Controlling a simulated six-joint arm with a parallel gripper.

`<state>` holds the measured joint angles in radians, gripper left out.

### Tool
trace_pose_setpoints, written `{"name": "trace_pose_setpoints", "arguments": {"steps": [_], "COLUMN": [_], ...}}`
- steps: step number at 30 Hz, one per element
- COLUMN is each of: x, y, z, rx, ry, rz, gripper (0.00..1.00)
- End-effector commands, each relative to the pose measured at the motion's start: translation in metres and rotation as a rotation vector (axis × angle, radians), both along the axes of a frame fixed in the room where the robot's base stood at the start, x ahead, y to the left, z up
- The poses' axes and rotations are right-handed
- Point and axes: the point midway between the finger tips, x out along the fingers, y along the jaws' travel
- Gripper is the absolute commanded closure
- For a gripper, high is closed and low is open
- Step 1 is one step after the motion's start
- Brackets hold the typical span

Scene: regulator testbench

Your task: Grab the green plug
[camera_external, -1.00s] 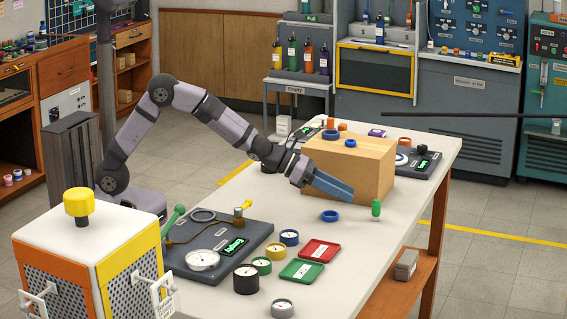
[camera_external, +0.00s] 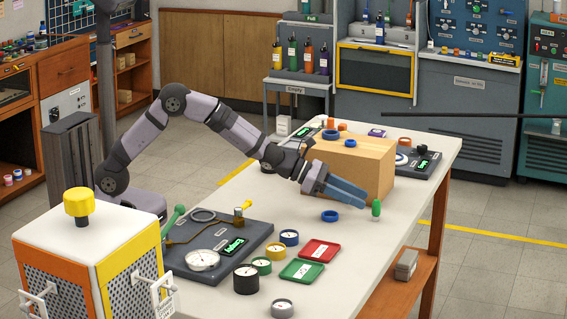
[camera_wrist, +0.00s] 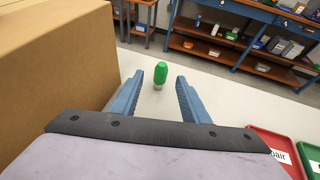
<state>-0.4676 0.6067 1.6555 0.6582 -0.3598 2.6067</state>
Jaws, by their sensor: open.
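My gripper (camera_external: 364,198) has blue fingers and points right toward the plug, in front of the box. In the wrist view my gripper (camera_wrist: 157,78) is open and empty, with the plug seen through the gap between its fingertips.
The cardboard box (camera_external: 372,163) stands right behind my gripper; in the wrist view the box (camera_wrist: 50,60) fills the left. A blue ring (camera_external: 330,216) lies below the fingers. A red tray (camera_external: 319,250) and a green tray (camera_external: 301,270) lie nearer the front. The table's right edge is close to the plug.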

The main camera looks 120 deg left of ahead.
Motion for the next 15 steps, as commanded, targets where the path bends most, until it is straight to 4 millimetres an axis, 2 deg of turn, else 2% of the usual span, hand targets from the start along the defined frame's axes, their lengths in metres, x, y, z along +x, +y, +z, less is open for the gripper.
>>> {"name": "trace_pose_setpoints", "arguments": {"steps": [9,15], "x": [0.03,0.04], "y": [0.005,0.008], "z": [-0.01,-0.016], "rx": [-0.001,-0.001], "ry": [0.002,0.002], "rz": [0.0,0.0], "gripper": [0.58,0.58]}}
